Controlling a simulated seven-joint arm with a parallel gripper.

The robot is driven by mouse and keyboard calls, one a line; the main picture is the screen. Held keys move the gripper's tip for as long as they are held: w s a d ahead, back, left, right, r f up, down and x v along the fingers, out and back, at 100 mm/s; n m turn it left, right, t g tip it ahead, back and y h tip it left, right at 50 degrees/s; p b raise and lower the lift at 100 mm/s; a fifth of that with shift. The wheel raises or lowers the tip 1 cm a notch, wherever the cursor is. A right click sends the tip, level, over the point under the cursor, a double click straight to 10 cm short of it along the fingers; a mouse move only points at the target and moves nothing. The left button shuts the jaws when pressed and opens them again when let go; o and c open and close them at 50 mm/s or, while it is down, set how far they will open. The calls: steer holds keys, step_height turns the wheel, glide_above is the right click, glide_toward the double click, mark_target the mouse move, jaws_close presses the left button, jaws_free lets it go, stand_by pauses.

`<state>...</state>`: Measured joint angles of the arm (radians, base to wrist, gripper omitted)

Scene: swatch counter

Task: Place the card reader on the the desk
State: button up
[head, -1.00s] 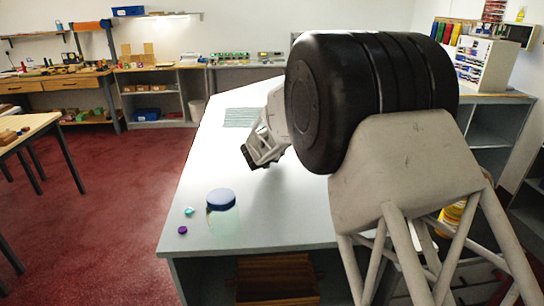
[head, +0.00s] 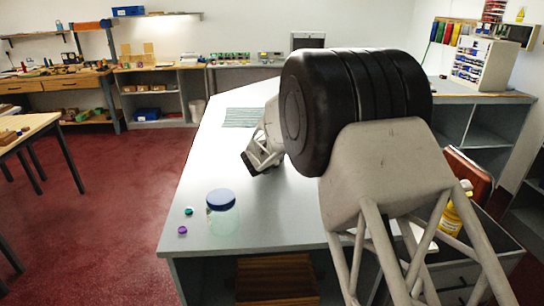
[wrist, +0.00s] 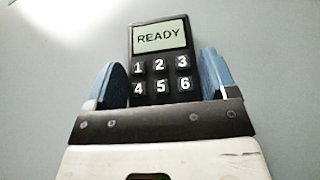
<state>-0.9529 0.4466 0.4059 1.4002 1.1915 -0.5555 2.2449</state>
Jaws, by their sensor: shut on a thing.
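The card reader (wrist: 158,72) is black with a pale screen that reads READY and white number keys. In the wrist view it stands out from between the two blue fingers of my gripper (wrist: 161,80), which is shut on it. Its lower part is hidden by the gripper body. In the head view my gripper (head: 250,165) points down over the left middle of the pale grey desk (head: 285,205). The card reader cannot be made out there. I cannot tell whether it touches the desk top.
A jar with a blue lid (head: 222,215) stands near the desk's front left corner, beside a green cap (head: 189,211) and a purple cap (head: 182,230). A striped mat (head: 242,117) lies farther back. The desk between jar and gripper is clear.

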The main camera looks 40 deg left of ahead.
steer(key=shift+f, duration=0.3)
steer(key=o, duration=1)
steer(key=shift+r, duration=0.15)
steer(key=shift+v, duration=6)
